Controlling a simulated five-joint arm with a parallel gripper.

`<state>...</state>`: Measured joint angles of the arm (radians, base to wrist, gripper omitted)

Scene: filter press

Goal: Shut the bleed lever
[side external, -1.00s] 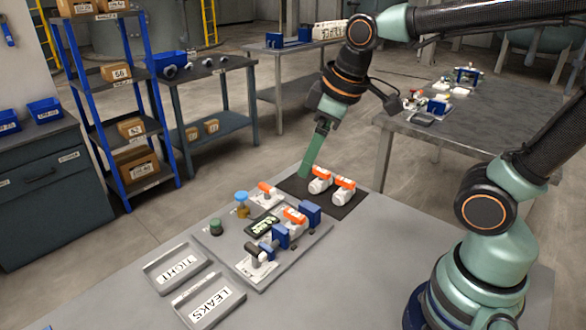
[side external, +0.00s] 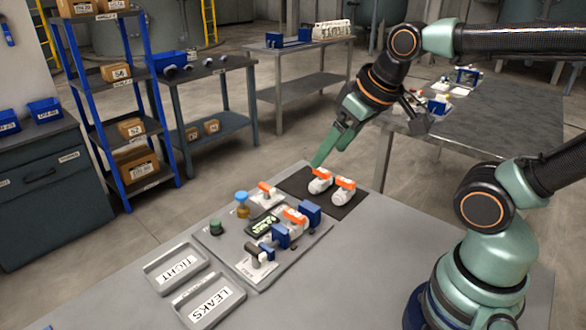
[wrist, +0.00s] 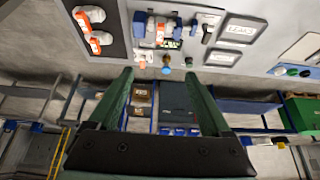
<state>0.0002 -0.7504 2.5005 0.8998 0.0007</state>
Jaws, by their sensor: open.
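The test fixture (side external: 290,255) is a grey plate on the bench. It carries a white block with an orange handle (side external: 268,188), an orange-topped white valve (side external: 294,215) between blue blocks, and a dark handle on a white fitting (side external: 258,252) at the near end. I cannot read which handle is labelled as the bleed lever. The fixture also shows at the top of the wrist view (wrist: 185,47). My gripper (side external: 318,161) is above the far end of the bench, near the dark mat, apart from the fixture. Its fingers (wrist: 160,77) are open with nothing between them.
Two orange-topped white valves (side external: 320,181) stand on the dark mat (side external: 297,187). Trays marked TIGHT (side external: 153,275) and LEAKS (side external: 190,312) lie at the near left. A blue-capped bottle (side external: 242,204) and a green knob (side external: 216,227) stand along the fixture's left side.

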